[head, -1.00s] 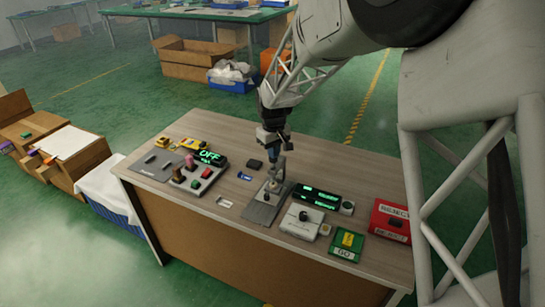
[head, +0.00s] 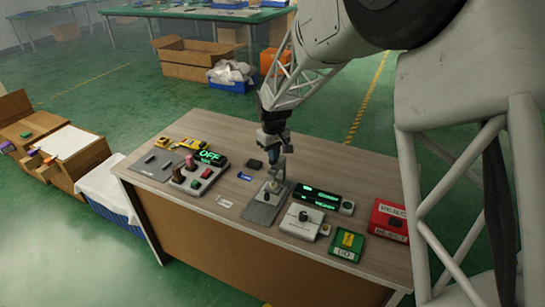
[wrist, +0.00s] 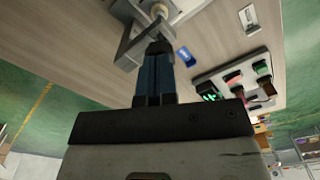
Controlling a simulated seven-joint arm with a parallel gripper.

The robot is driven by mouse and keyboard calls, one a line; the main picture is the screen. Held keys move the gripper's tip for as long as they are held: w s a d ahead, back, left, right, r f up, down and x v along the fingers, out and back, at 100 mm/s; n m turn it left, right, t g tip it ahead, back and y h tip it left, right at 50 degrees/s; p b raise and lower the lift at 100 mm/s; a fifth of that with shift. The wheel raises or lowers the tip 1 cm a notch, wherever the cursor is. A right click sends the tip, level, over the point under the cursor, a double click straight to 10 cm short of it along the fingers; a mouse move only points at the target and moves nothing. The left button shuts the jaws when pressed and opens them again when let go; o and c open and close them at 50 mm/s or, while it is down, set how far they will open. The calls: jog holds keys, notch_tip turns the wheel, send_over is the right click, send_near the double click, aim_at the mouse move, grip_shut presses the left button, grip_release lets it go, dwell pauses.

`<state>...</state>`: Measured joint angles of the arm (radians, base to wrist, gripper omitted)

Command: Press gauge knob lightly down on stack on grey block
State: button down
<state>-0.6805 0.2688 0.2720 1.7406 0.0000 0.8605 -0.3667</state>
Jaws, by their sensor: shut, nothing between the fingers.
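The gauge stand (head: 278,178) is a light grey upright with an arm, standing on a flat dark grey plate (head: 261,214) near the middle of the table. In the wrist view, its grey frame (wrist: 128,48) shows at the top, with a pale round knob (wrist: 159,10) near the top edge. My gripper (head: 274,160) points down at the stand; its blue fingers (wrist: 157,50) are shut and empty beside the frame. I cannot tell whether they touch it. The stack and the grey block under the knob are too small or hidden to make out.
A dark panel with green readouts (head: 318,197), a white box with a black knob (head: 303,221), a green box (head: 346,244) and a red box (head: 390,221) lie right. A blue item (head: 245,176) lies nearby.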

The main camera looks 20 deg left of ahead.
jog(key=shift+f, duration=0.35)
dwell(0.4)
jog(key=shift+r, duration=0.2)
dwell(0.6)
notch_tip(320, 180, up, 10)
jog(key=shift+f, duration=0.15)
dwell(1.4)
jog(key=shift+d, duration=0.1)
dwell(0.4)
